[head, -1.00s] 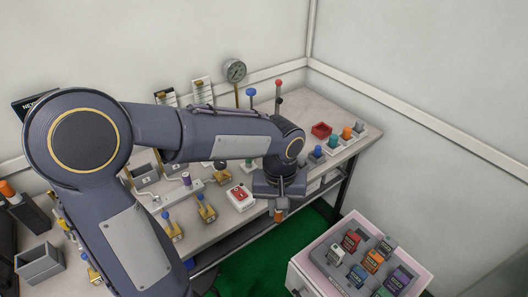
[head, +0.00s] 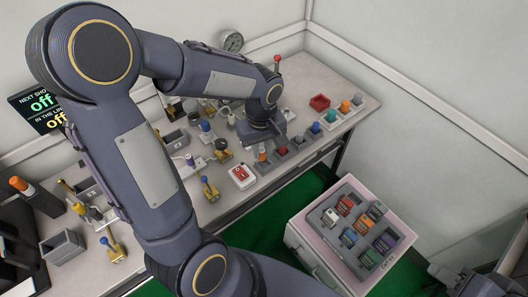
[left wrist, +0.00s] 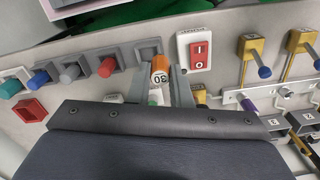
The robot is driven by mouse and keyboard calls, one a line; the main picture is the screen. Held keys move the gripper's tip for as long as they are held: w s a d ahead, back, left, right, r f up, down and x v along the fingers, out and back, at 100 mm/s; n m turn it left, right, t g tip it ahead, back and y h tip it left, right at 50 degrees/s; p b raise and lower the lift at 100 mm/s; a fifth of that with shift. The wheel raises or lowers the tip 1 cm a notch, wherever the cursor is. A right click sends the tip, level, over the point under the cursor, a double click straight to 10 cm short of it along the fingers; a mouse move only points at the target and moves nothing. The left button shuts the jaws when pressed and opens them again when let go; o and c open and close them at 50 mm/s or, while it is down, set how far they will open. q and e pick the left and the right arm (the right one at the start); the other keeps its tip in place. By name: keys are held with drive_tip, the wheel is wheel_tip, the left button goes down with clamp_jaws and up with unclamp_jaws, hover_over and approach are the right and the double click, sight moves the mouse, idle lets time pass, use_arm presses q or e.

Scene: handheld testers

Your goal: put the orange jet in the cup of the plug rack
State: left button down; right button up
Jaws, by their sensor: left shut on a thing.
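My left gripper (head: 262,145) is shut on the orange jet (head: 262,156) and holds it over the near end of the plug rack. The left wrist view shows the jet (left wrist: 160,72), marked 30, between the two fingers. The rack's empty grey cup (left wrist: 150,46) is right beside the jet in that view; in the head view the cup (head: 262,169) shows just below it. I cannot tell whether the jet's tip has entered the cup. The neighbouring cups hold red (left wrist: 106,66), grey (left wrist: 70,72), blue (left wrist: 38,77) and teal (left wrist: 10,87) plugs.
A red and white switch box (head: 242,177) stands close beside the empty cup. Brass-based levers (head: 209,189) stand farther left. A red tray (head: 319,102) lies behind the rack. A drawer cabinet (head: 300,245) with a tray of coloured blocks stands in front of the bench.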

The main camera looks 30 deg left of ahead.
use_arm(q)
drive_tip(key=shift+w+a+f, duration=0.15)
drive_tip(key=shift+w+f, duration=0.3)
drive_tip(key=shift+f, duration=0.6)
drive_tip(key=shift+w+a+f, duration=0.1)
drive_tip(key=shift+w+f, duration=0.3)
drive_tip(key=shift+f, duration=0.65)
drive_tip(key=shift+w+a+f, duration=0.15)
drive_tip(key=shift+w+f, duration=0.3)
drive_tip(key=shift+f, duration=0.6)
drive_tip(key=shift+f, duration=0.15)
drive_tip(key=c, duration=1.3)
unclamp_jaws()
